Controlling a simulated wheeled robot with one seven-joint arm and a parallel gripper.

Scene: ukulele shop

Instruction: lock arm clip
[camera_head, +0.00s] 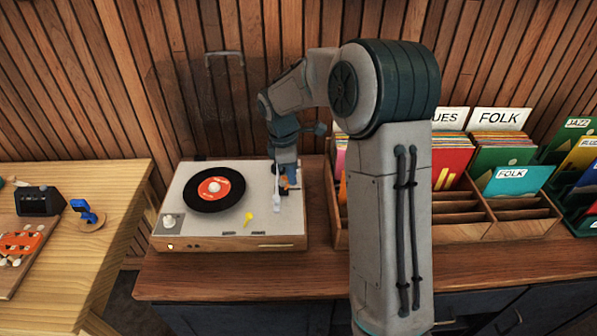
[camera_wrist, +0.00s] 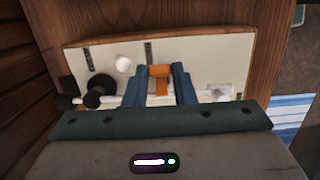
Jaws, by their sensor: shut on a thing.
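The record player (camera_head: 215,226) stands on the wooden counter, with a black record with a red label (camera_head: 214,189) on its platter. Its white tonearm (camera_head: 276,190) lies along the right side of the deck. My gripper (camera_head: 285,186) points down over that side, at the tonearm. In the wrist view my gripper (camera_wrist: 160,88) has its two blue fingers closed on the orange arm clip (camera_wrist: 159,71). The tonearm (camera_wrist: 216,93) passes behind the fingers. Whether the clip is latched around the tonearm cannot be told, as the fingers cover part of it.
A wooden record crate (camera_head: 468,226) with labelled sleeves stands close on the right. A light wooden table (camera_head: 110,190) is at the left. A slatted wall rises behind. The counter's front strip is clear.

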